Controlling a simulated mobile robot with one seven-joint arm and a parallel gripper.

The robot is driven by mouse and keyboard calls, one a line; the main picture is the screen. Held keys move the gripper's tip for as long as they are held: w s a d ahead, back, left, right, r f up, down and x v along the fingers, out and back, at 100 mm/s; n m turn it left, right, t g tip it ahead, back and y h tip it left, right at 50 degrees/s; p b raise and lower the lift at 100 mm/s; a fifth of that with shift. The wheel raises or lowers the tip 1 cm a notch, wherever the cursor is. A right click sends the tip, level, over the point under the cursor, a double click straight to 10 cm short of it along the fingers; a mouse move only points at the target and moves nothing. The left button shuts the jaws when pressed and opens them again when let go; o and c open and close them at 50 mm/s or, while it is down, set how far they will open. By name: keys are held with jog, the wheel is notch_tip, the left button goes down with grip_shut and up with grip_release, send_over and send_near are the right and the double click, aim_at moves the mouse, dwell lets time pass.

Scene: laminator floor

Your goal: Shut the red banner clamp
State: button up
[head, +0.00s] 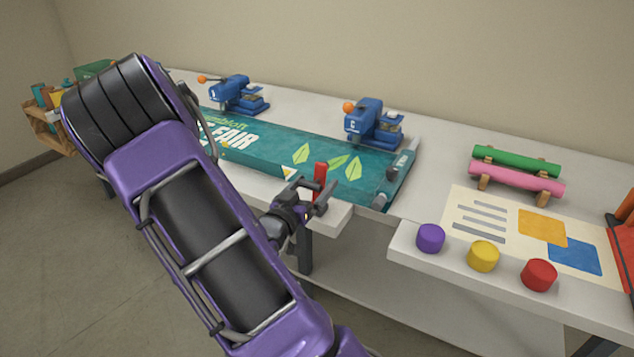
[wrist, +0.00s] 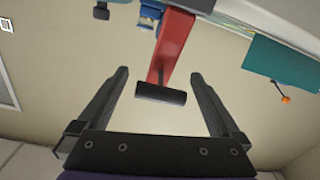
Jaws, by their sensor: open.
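The red banner clamp (head: 320,178) stands upright at the front edge of the teal banner (head: 345,180), in the middle of the head view. In the wrist view its red lever (wrist: 172,50) comes down from the top and carries a black crossbar (wrist: 161,95). My gripper (head: 320,197) is just in front of the clamp, at the table's front edge. In the wrist view the gripper (wrist: 160,74) is open, with the crossbar between its two fingers and a gap showing on each side. The clamp's base is partly hidden by my gripper in the head view.
Two blue presses with orange knobs (head: 235,93) (head: 373,122) stand behind the banner. A purple (head: 430,238), a yellow (head: 482,256) and a red button (head: 538,275) line the right front edge. Green (head: 515,160) and pink rolls (head: 515,180) rest behind a printed sheet (head: 480,217).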

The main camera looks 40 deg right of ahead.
jog(key=shift+x, duration=1.05)
grip_shut()
